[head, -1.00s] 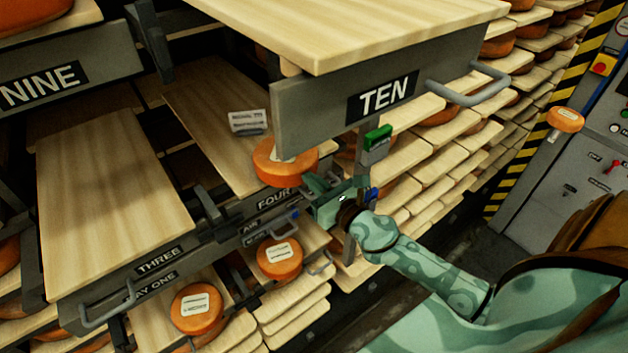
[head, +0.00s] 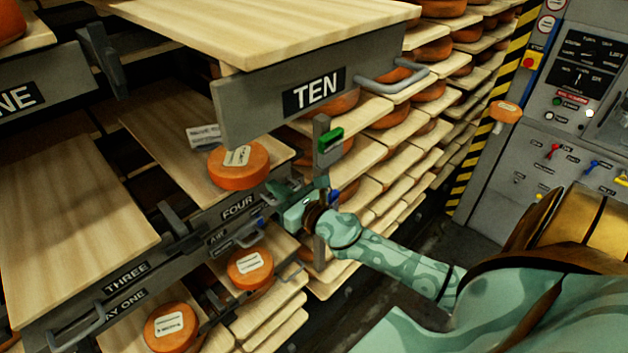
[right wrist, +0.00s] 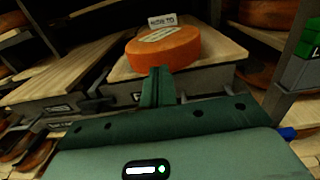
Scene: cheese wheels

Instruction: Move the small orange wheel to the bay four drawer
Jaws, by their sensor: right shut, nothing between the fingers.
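An orange wheel (head: 238,165) with a pale label lies flat on the wooden board of the drawer marked FOUR (head: 238,207), close to its front. It also shows in the right wrist view (right wrist: 163,48), just beyond my fingers. My right gripper (head: 276,192) is at the front right corner of that drawer, shut and empty, apart from the wheel. In the right wrist view its fingers (right wrist: 158,84) are together, pointing at the wheel; I cannot tell whether they touch the drawer front. My left gripper is not in view.
Drawer TEN (head: 315,92) overhangs drawer FOUR. Drawer THREE (head: 127,277) is empty, at the left. Labelled wheels lie below (head: 250,268) and (head: 170,327). A post with a green box (head: 329,140) stands beside my wrist.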

